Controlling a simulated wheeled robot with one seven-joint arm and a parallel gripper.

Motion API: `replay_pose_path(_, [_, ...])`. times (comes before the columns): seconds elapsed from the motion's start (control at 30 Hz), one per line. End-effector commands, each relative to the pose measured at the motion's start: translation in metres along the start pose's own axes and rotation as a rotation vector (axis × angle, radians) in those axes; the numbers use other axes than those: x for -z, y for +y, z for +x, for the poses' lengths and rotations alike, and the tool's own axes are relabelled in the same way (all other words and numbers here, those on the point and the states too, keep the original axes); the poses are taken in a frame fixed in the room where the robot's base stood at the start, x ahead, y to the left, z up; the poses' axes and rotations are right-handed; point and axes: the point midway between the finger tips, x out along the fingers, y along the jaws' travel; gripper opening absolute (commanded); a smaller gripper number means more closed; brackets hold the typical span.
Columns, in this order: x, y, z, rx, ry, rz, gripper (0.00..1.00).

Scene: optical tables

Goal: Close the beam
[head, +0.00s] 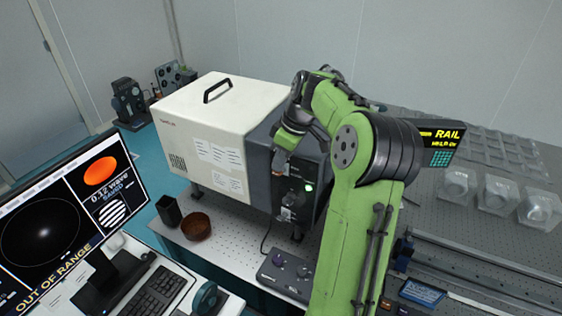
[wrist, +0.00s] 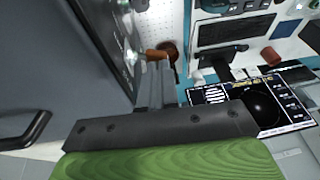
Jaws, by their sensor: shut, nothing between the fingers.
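The white instrument box (head: 205,125) has a dark front panel (head: 262,185) with a lit green lamp (head: 309,188) and small controls. My gripper (head: 281,160) is at the upper part of this panel, partly hidden by my wrist. In the wrist view my gripper (wrist: 155,70) has its fingers together, alongside the panel (wrist: 75,50). A small orange-brown piece (wrist: 156,53) shows right at the fingertips. I cannot tell whether they touch it.
A brown bowl (head: 196,227) and a black cup (head: 168,210) stand before the box. A control pad (head: 287,274) lies below the panel. The monitor (head: 65,215) at left reads "OUT OF RANGE". Clear cases (head: 497,192) and a rail (head: 470,265) are at right.

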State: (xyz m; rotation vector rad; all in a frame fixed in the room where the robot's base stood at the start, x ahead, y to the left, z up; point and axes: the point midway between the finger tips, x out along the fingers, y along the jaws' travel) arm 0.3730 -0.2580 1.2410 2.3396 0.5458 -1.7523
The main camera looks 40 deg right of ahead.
Motion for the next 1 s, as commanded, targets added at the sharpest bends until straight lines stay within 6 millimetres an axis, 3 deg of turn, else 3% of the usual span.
replay_pose_path(0.27, [-0.003,-0.006,0.011,-0.113,-0.007,-0.037,0.0])
replay_pose_path(0.8, [-0.008,-0.027,0.035,-0.58,-0.03,-0.183,0.0])
replay_pose_path(1.0, [-0.006,-0.025,0.025,-0.577,-0.033,-0.176,0.0])
